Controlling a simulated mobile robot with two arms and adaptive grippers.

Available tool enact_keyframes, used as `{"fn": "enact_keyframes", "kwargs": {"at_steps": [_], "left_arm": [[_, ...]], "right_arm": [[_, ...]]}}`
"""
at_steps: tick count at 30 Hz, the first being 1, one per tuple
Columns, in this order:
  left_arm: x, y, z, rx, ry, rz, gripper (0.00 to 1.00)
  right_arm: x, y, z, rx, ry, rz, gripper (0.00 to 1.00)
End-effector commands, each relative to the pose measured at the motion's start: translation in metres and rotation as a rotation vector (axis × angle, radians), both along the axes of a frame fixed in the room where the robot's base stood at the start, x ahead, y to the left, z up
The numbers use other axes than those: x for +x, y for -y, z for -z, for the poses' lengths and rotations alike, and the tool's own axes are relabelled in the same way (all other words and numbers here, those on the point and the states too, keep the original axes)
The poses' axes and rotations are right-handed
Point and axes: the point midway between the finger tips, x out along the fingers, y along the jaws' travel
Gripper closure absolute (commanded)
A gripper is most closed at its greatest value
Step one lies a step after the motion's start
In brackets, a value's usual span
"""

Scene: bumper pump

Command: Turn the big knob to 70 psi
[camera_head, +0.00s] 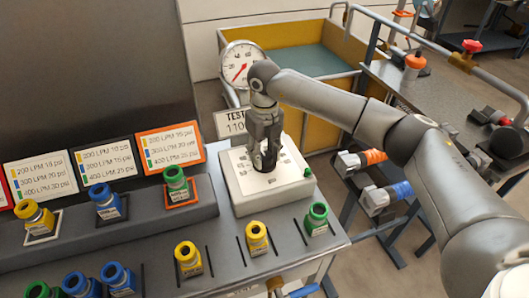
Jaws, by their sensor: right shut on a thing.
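The big knob is mostly hidden under my right gripper (265,158), which points straight down at a white control box (245,200) with a marked dial face. The gripper is shut on the knob, whose dark body barely shows between the fingers. A round gauge (239,62) with a red needle stands behind the box; its numbers are too small to read. A sign (232,122) reading "TEST" and "110" stands below the gauge, partly covered by the gripper. My left gripper is not in view.
Yellow (187,258), blue (107,203) and green (175,184) fittings stand on the bench around the box. Label cards (170,145) lean behind them. A yellow bin (285,37) is at the back. A metal table (395,85) stands to the right.

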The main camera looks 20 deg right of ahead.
Motion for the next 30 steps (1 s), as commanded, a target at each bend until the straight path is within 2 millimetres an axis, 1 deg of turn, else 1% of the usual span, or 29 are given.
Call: {"fn": "enact_keyframes", "kwargs": {"at_steps": [6,7,12,20,23,26,29,30], "left_arm": [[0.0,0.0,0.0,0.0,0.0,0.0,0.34],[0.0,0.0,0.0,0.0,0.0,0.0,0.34],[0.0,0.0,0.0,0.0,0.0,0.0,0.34],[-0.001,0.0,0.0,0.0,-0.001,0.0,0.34],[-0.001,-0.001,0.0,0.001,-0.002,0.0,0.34],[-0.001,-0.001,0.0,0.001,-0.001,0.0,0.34],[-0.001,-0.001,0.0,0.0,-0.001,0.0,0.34],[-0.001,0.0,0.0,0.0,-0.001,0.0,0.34]], "right_arm": [[0.0,0.0,0.0,0.0,-0.001,0.0,0.84],[0.0,0.0,0.0,0.0,-0.001,0.0,0.58],[0.0,0.0,0.0,0.0,0.0,-0.001,0.38],[0.0,0.0,0.0,0.0,0.0,-0.001,0.38],[0.0,0.0,-0.004,0.0,0.001,-0.001,0.38],[0.001,0.0,-0.016,0.001,0.004,-0.001,0.38],[0.001,0.0,-0.034,0.001,0.005,0.0,0.38],[0.001,0.0,-0.044,0.001,0.005,0.0,0.38]]}}
